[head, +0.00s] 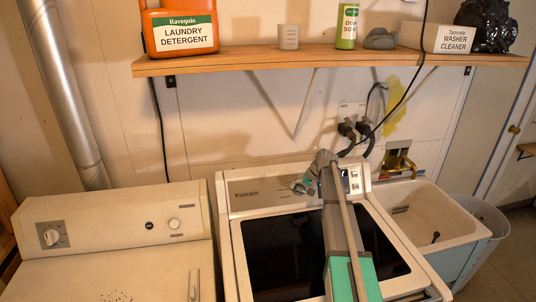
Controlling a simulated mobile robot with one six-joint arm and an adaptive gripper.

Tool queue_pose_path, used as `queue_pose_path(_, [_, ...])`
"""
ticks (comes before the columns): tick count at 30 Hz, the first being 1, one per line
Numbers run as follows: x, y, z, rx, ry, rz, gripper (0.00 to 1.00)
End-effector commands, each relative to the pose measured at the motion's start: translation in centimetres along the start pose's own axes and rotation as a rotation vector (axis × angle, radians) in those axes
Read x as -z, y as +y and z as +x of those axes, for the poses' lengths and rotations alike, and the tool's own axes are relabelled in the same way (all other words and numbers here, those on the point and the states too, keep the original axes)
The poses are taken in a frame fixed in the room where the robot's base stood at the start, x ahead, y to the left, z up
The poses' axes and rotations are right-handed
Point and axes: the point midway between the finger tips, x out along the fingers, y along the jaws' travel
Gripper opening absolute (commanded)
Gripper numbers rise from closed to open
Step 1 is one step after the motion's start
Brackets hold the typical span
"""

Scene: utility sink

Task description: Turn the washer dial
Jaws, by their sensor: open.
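My arm reaches up over the lid to this panel. My gripper (308,182) is at the middle of the panel, to the right of the brand name, and is open. The washer dial (298,188) seems to be the round grey part at the gripper, largely covered by it. I cannot tell whether the fingers touch it. A small display and buttons (355,180) show just right of my arm.
A second white machine (110,205) with its own knob (51,237) stands left. A wooden shelf (220,65) above holds a laundry detergent jug (180,28), a cup, a green bottle and a washer cleaner box. Hoses and taps (355,130) are behind; a utility sink (440,215) is right.

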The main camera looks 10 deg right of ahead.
Motion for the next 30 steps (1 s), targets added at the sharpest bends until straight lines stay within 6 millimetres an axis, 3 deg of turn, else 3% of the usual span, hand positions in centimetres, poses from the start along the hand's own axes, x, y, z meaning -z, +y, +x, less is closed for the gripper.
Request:
queue_pose_path(5, [-1.2,-0.4,0.1,-0.011,-0.008,-0.009,1.00])
queue_pose_path(11, [-6.1,-1.9,0.7,-0.059,-0.040,-0.049,1.00])
queue_pose_path(14, [-10.2,-2.9,1.0,-0.102,-0.065,-0.084,1.00])
queue_pose_path(24, [-27.0,-4.9,0.7,-0.301,-0.161,-0.235,1.00])
queue_pose_path(27, [-30.9,-4.8,0.3,-0.354,-0.182,-0.274,1.00])
queue_pose_path(30, [-33.7,-4.7,-0.1,-0.394,-0.195,-0.301,1.00])
